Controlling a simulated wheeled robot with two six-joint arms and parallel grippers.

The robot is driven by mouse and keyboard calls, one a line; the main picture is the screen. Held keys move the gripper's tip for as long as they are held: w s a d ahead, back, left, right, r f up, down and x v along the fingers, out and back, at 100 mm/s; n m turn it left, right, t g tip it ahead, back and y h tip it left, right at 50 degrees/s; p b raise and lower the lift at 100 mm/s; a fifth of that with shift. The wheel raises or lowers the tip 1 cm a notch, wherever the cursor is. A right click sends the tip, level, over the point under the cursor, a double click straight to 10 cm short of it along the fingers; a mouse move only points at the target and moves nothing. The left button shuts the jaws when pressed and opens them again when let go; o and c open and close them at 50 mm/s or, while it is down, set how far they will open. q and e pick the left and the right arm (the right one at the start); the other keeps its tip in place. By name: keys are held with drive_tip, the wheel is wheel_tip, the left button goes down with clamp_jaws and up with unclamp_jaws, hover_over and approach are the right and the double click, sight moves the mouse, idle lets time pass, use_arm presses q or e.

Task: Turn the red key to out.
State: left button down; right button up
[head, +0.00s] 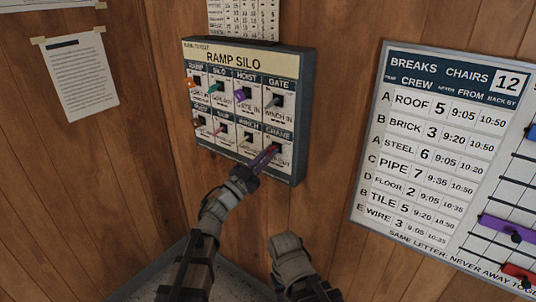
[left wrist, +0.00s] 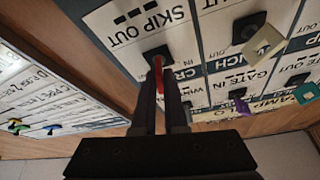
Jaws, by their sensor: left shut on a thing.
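The key panel (head: 241,67), headed "RAMP SILO", hangs on the wooden wall with two rows of locks. The red key (left wrist: 158,69) sits in the lock at the panel's lower right, under the "CRANE" label in the head view. My left gripper (head: 271,152) is shut on the red key. In the left wrist view its two dark fingers (left wrist: 159,90) close around the key in front of the lock hole. "SKIP OUT" is printed beside this lock there. The fingers hide much of the key, so I cannot tell its exact angle.
Other keys stand close by: a purple key (head: 241,96), a green key (head: 215,87), an orange key (head: 193,84) and a grey key (head: 273,104). A "BREAKS CHAIRS" board (head: 436,150) hangs at the right. A paper notice (head: 76,80) is taped at the left.

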use_arm(q)
drive_tip(key=shift+w+r+m+g+h+p, duration=0.1)
drive_tip(key=shift+m+g+h+p, duration=0.45)
drive_tip(key=shift+m, duration=0.95)
drive_tip(key=shift+m+g+h+p, duration=0.15)
drive_tip(key=shift+m+g, duration=0.7)
drive_tip(key=shift+m, duration=0.65)
drive_tip(key=c, duration=1)
unclamp_jaws()
drive_tip(key=shift+o, duration=0.2)
drive_tip(key=b+v, duration=0.2)
drive_tip(key=v, duration=0.6)
